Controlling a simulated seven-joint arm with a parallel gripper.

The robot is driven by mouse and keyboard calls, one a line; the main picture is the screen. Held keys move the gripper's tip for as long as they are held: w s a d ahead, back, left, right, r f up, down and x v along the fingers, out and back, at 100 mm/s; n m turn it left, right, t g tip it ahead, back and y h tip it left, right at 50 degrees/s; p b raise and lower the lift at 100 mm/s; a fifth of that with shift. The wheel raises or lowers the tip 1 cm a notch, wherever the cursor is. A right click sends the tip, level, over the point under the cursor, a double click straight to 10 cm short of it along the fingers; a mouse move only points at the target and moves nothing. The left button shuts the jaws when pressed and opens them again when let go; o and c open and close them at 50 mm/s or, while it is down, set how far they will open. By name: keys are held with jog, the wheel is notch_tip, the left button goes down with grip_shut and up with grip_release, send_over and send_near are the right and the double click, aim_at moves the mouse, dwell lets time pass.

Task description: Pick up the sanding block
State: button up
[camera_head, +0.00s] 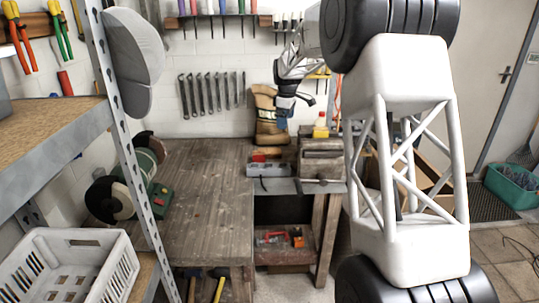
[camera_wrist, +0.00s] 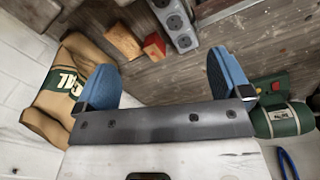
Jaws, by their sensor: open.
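Two small blocks lie side by side on the workbench in the wrist view: an orange-brown block (camera_wrist: 123,40) and a smaller block with a red face (camera_wrist: 154,45). I cannot tell for sure which is the sanding block. In the head view, a small red block (camera_head: 259,157) shows on the bench by the power strip, with brown behind it. My gripper (camera_head: 284,112) hangs above the back of the bench, in front of the paper bag. In the wrist view, its blue fingers (camera_wrist: 160,80) are wide apart with nothing between them; both blocks are beyond them.
A grey power strip (camera_wrist: 176,22) lies close to the red-faced block. A green bench grinder (camera_head: 146,165) stands at left. The middle of the bench (camera_head: 205,190) is clear.

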aim_at(271, 150)
jog(key=w+a+f+n, duration=0.1)
jog(key=w+f, duration=0.4)
jog(key=w+a+f+n, duration=0.2)
jog(key=w+f, duration=0.3)
jog(key=w, duration=0.1)
jog(key=w+a+f+n, duration=0.1)
jog(key=w+f, duration=0.4)
jog(key=shift+w+a+f+n+g, duration=0.2)
jog(key=shift+a+n+g, duration=0.1)
jog(key=shift+a, duration=0.1)
jog(key=shift+f, duration=0.1)
jog(key=shift+f, duration=1.3)
jog(key=shift+f, duration=2.6)
